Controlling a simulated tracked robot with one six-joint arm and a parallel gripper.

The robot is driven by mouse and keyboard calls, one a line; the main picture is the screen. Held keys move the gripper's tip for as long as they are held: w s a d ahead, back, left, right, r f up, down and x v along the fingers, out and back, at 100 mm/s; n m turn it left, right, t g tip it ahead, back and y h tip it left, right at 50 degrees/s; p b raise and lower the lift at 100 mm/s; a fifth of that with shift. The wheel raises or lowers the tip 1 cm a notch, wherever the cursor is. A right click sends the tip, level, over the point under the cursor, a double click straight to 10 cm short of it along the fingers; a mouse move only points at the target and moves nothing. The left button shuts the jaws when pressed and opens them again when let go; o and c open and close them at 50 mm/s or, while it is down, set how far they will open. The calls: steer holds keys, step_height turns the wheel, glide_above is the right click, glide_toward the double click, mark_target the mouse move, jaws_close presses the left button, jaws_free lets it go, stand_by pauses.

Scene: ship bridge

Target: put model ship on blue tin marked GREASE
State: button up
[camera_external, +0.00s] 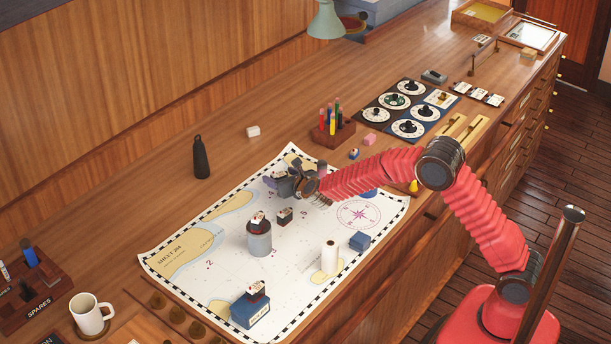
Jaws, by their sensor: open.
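My gripper (283,184) is open above the upper part of the chart. A small dark-hulled model ship with a white top (279,173) shows right beside its jaws; I cannot tell whether they touch. Another small ship-like piece (285,215) sits on the chart just below the gripper. A similar ship (258,219) stands on a grey cylindrical tin (260,242), and one more (255,291) rests on a blue box with a white label (249,312). No label reading GREASE is legible. A blue rounded thing (370,193) is partly hidden under my arm.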

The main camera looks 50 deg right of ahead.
steer(key=v, duration=1.1)
steer(key=shift+o, duration=0.4)
